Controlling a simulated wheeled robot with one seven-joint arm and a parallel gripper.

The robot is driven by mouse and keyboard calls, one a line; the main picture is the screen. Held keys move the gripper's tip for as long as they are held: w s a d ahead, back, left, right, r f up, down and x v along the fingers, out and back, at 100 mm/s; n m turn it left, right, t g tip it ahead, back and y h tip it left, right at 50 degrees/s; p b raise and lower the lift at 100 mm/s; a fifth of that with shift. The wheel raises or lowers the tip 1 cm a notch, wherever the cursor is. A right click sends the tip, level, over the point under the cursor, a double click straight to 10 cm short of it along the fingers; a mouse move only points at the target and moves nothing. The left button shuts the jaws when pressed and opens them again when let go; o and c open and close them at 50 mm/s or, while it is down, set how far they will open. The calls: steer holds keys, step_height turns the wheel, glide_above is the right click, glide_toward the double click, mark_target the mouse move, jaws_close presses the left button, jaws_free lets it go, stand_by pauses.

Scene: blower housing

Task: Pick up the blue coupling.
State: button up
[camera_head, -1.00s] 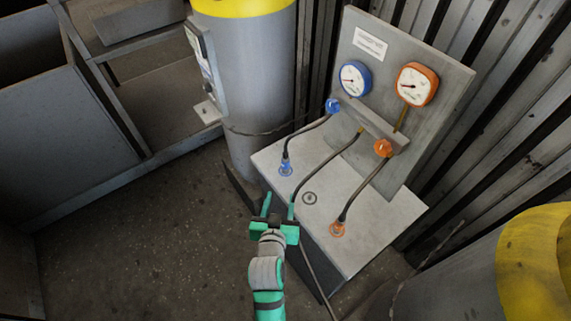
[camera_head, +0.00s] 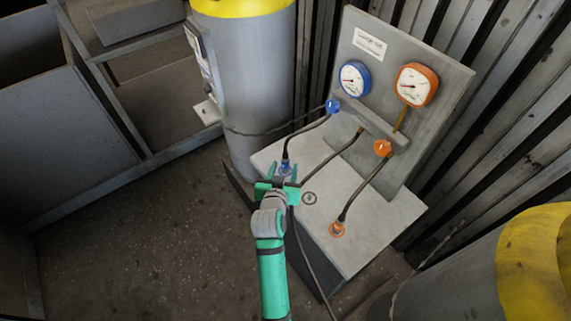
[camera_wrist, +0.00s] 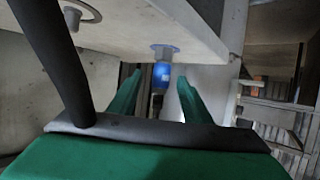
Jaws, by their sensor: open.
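The blue coupling (camera_head: 285,168) sits at the lower end of a black hose, on a round port near the back-left edge of the pale bench top. In the wrist view the blue coupling (camera_wrist: 161,76) shows between the two green fingers, at about the level of their tips. My gripper (camera_head: 281,174) is at the coupling and partly hides it in the head view. In the wrist view my gripper (camera_wrist: 158,80) is open, with a gap visible on each side of the coupling. I cannot tell whether either finger touches it.
An orange coupling (camera_head: 337,229) stands at the bench's front. A bare round port (camera_head: 310,198) lies between the two couplings. A dark hose (camera_wrist: 52,60) crosses close to my gripper in the wrist view. Gauges stand on the back panel (camera_head: 440,120); a grey tank (camera_head: 250,80) is behind left.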

mark_target(285, 165)
steer(key=x, duration=0.4)
steer(key=shift+w, duration=0.1)
steer(key=shift+c, duration=0.4)
jaws_close()
steer(key=shift+r, duration=0.1)
